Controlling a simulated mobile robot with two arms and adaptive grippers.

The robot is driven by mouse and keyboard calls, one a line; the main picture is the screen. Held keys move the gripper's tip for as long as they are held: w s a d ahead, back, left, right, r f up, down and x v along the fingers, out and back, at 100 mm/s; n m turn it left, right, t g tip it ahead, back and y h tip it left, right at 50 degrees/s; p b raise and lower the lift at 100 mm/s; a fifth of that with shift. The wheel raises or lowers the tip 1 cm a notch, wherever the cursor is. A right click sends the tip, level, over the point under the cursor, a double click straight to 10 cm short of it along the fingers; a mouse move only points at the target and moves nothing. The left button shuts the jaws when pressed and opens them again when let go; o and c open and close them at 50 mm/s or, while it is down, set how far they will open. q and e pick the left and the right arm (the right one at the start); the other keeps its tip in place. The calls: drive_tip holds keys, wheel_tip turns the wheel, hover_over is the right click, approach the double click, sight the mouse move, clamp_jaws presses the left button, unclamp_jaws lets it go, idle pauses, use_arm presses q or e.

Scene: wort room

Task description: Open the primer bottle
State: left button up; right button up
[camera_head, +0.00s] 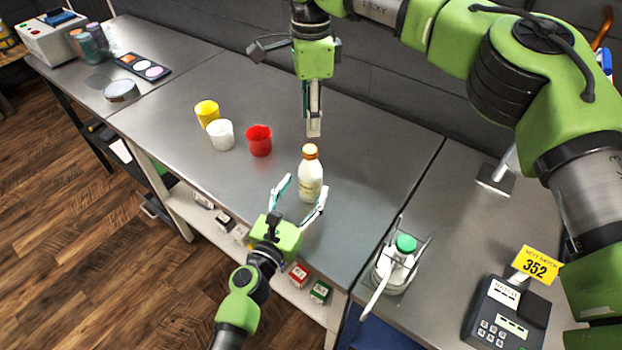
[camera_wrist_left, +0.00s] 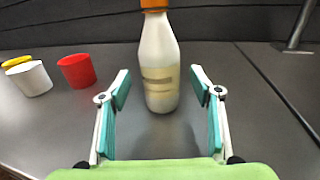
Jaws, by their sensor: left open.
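The primer bottle (camera_head: 311,180) is a cream-white bottle with an orange cap (camera_head: 310,151) on top. It stands upright on the grey bench. My left gripper (camera_head: 304,186) is open in front of the bottle, its fingers pointing at it. In the left wrist view the bottle (camera_wrist_left: 159,65) stands between and just beyond the fingertips (camera_wrist_left: 160,80), apart from both, with its cap cut by the top edge. My right gripper (camera_head: 314,128) points down above and behind the cap, apart from it. Its fingers overlap from this side, so its opening is unclear.
Red (camera_head: 259,141), white (camera_head: 220,135) and yellow (camera_head: 207,113) cups stand left of the bottle. On the right are a wash bottle with a green cap (camera_head: 405,244) in a wire holder and a keypad device (camera_head: 507,314). The bench around the bottle is clear.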

sight(306, 186)
use_arm(q)
drive_tip(key=x, duration=0.3)
drive_tip(key=shift+w+d+r, duration=0.15)
drive_tip(key=shift+w+r, duration=0.05)
drive_tip(key=shift+w, duration=0.15)
drive_tip(key=shift+w+d+f, duration=0.1)
drive_tip(key=shift+w+f, duration=0.05)
drive_tip(key=shift+w, duration=0.15)
drive_tip(key=shift+s, duration=0.1)
clamp_jaws()
